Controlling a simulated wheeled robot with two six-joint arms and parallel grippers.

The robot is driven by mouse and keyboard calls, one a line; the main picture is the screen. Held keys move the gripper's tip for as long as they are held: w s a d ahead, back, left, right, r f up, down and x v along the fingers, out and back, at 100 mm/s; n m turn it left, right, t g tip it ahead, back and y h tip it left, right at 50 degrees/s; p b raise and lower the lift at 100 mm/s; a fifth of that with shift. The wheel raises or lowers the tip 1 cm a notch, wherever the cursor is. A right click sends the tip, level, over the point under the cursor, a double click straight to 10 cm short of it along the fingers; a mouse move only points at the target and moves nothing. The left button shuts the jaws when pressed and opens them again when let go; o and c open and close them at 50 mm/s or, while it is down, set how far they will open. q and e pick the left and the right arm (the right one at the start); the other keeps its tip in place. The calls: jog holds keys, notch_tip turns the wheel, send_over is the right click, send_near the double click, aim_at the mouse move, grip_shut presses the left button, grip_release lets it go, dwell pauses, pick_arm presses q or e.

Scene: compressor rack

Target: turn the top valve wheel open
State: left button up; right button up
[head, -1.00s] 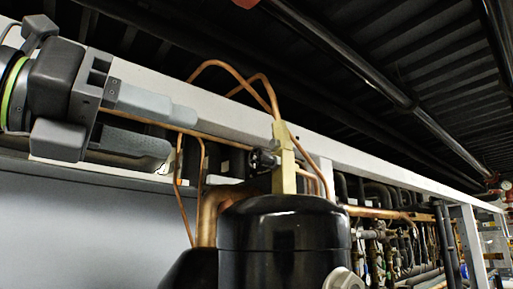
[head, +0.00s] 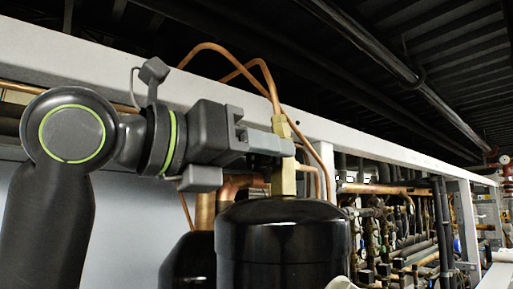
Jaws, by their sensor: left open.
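The brass valve body (head: 283,180) stands upright on top of the black cylindrical vessel (head: 283,240), with its upper brass part (head: 281,126) above my finger. The small dark valve wheel on its left side is hidden behind my left gripper now. My left gripper (head: 272,156) comes in from the left and is open. Its fingers reach across in front of the valve. I cannot tell whether they touch the wheel or straddle it. My right gripper is not in view.
Thin copper pipes (head: 222,49) loop above and behind the valve. A pale horizontal beam (head: 345,134) runs behind it. A thick copper pipe (head: 205,210) is at the vessel's left. Dense pipework (head: 385,225) fills the right; the dark ceiling area above is open.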

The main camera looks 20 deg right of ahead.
pick_arm(q)
jog(key=shift+c, duration=0.4)
jog(key=c, duration=0.9)
